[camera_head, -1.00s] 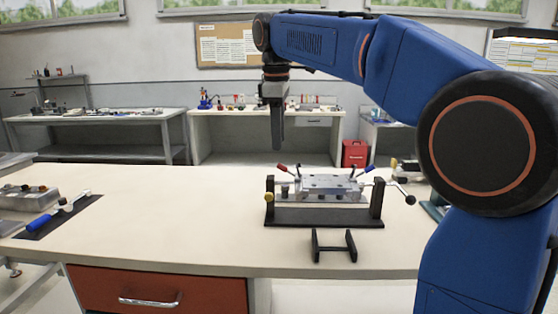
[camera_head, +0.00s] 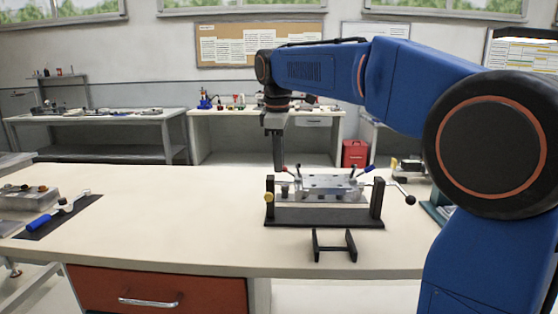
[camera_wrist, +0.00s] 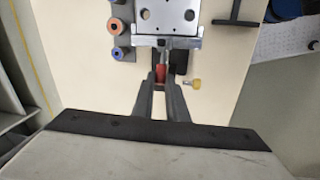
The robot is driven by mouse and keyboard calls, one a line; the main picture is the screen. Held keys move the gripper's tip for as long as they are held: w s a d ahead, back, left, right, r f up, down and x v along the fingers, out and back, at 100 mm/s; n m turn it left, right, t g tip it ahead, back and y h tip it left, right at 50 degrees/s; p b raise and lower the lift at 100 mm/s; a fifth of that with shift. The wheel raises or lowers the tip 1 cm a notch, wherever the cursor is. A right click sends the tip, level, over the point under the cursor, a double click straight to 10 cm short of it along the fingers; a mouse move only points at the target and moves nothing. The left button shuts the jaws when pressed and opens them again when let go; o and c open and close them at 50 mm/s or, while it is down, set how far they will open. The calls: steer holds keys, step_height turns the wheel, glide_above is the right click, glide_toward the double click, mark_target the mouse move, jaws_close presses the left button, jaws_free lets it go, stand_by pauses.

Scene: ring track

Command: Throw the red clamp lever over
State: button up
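The red clamp lever (camera_head: 284,168) stands at the left end of a grey metal clamping fixture (camera_head: 325,186) on the bench. In the head view my gripper (camera_head: 278,168) points straight down, its tips at the lever's height and partly covering it. In the wrist view the lever's red handle (camera_wrist: 159,74) shows between the two fingertips of my gripper (camera_wrist: 160,84). The fingers look apart, with a gap around the red handle; whether either touches it I cannot tell. A blue-handled lever (camera_head: 369,168) leans outward at the fixture's right end.
The fixture sits between black uprights (camera_head: 376,198) on a dark base. A yellow knob (camera_head: 269,198) is at its left, a black ball-ended handle (camera_head: 410,200) at its right. A black stand (camera_head: 334,246) is in front.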

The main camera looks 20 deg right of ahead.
steer(key=shift+r, duration=0.1)
jaws_close()
steer(key=shift+s+d+r+t+y, duration=0.15)
steer(key=shift+d+r+t+y, duration=0.1)
steer(key=shift+d+y, duration=0.3)
steer(key=shift+s+d+r+t+y, duration=0.1)
steer(key=shift+d+r+t+y, duration=0.15)
steer(key=shift+y, duration=0.5)
steer(key=y, duration=0.1)
steer(key=d+y, duration=0.1)
steer(key=d+t+y, duration=0.1)
steer(key=shift+s+r+m, duration=0.25)
steer(key=shift+m, duration=0.05)
steer(key=y, duration=0.1)
steer(key=d+t+y, duration=0.1)
steer(key=y, duration=0.1)
steer(key=shift+s+d, duration=0.25)
steer(key=shift+s+d+t+y, duration=0.2)
steer(key=shift+d+t+y, duration=0.25)
steer(key=shift+y, duration=0.45)
steer(key=shift+f, duration=0.1)
steer(key=o, duration=0.7)
jaws_free()
steer(key=shift+d, duration=0.1)
steer(key=shift+o, duration=0.2)
